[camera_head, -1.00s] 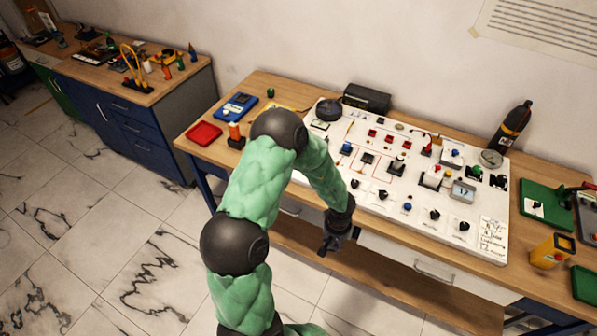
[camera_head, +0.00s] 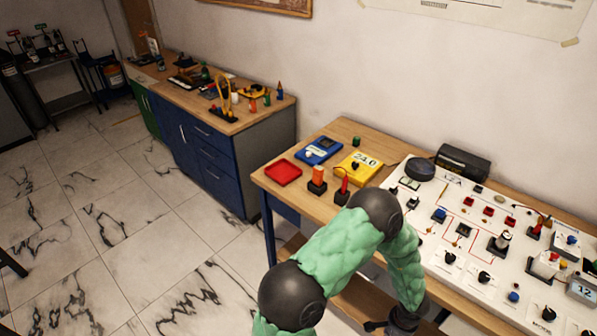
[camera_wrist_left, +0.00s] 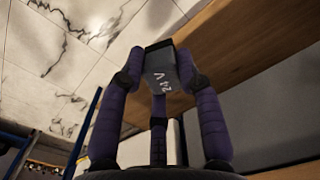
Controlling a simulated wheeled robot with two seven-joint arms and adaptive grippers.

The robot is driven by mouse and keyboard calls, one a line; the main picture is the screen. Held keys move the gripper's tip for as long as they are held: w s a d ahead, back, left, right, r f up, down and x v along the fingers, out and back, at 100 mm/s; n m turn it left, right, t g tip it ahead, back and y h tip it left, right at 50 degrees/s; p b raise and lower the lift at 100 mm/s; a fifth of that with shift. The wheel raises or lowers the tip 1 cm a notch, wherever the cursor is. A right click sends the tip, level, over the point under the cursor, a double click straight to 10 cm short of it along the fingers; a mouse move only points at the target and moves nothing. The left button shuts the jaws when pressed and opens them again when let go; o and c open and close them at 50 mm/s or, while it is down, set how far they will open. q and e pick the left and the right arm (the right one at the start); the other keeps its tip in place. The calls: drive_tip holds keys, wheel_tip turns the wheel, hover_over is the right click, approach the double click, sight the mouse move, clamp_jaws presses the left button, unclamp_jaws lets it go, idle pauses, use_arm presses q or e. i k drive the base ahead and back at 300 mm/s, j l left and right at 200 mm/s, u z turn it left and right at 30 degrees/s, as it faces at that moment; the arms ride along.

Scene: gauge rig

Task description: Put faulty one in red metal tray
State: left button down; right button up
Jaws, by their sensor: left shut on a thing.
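My left gripper (camera_wrist_left: 160,84) is shut on a small grey block marked "24 V" (camera_wrist_left: 166,71) in the left wrist view. The block has a dark end and is held among the purple fingers, clear of the table. In the head view my left gripper (camera_head: 380,327) is at the bottom edge, in front of the workbench, and the block cannot be made out there. The red metal tray (camera_head: 284,173) lies empty at the bench's left end. My right gripper is not in view.
Orange (camera_head: 318,180) and red (camera_head: 342,187) upright items stand in front. The white gauge board (camera_head: 470,232) fills the right. Open floor separates the blue cabinet (camera_head: 225,165).

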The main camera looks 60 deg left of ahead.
sight(284, 174)
drive_tip(key=k+j, duration=0.1)
drive_tip(key=j, duration=0.35)
drive_tip(key=k+j, duration=0.1)
drive_tip(key=j, duration=0.4)
drive_tip(key=k+j, duration=0.15)
drive_tip(key=j, duration=0.3)
drive_tip(key=k+j, duration=0.1)
drive_tip(key=j, duration=0.4)
drive_tip(key=k+j+u, duration=0.1)
drive_tip(key=j, duration=0.35)
